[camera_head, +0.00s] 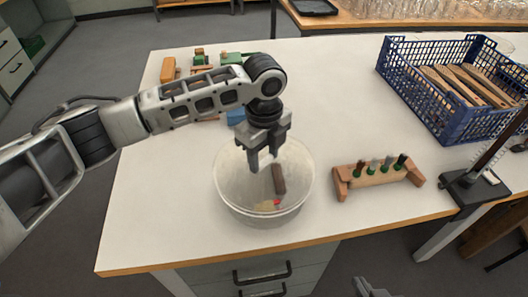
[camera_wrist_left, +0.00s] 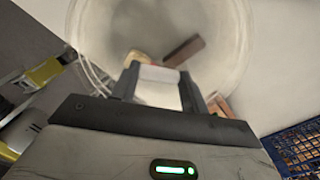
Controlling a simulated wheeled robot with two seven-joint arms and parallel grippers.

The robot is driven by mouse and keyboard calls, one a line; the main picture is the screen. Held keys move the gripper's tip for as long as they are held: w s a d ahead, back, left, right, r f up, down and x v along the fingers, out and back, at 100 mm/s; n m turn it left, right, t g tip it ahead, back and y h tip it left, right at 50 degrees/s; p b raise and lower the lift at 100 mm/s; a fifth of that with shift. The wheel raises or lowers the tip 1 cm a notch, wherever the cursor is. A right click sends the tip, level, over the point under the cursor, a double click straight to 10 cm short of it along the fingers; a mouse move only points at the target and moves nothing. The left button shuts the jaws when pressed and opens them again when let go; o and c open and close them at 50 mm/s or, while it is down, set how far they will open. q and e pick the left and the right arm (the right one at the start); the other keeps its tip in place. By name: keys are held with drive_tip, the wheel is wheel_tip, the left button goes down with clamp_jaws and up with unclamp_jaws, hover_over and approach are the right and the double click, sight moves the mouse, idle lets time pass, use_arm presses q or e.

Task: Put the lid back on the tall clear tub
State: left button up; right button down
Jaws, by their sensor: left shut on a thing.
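The tall clear tub (camera_head: 262,216) stands on the white table near its front edge. A brown block (camera_head: 279,179), a tan piece (camera_head: 264,206) and a small red thing (camera_head: 277,202) show inside through its clear wall. My left gripper (camera_head: 262,163) points down over the tub's mouth. In the left wrist view, its fingers (camera_wrist_left: 160,90) are shut on a pale piece, which looks like the grip of the clear lid (camera_wrist_left: 120,35). The lid's edge is hard to tell from the tub's rim; I cannot tell whether it is seated. My right gripper (camera_head: 370,288) shows only partly at the bottom edge.
A wooden rack (camera_head: 378,178) with green-capped vials stands right of the tub. A blue crate (camera_head: 440,100) with wooden pieces is at the back right. A stand with a dark base (camera_head: 474,186) is at the right. Wooden and green items (camera_head: 200,58) lie at the back left.

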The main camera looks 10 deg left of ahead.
use_arm(q)
drive_tip(key=shift+p, duration=0.5)
idle(0.4)
drive_tip(key=shift+f+p, duration=0.2)
drive_tip(key=shift+p, duration=0.3)
idle(1.1)
drive_tip(key=o, duration=1.5)
drive_tip(key=shift+r, duration=0.1)
drive_tip(key=shift+r, duration=3.45)
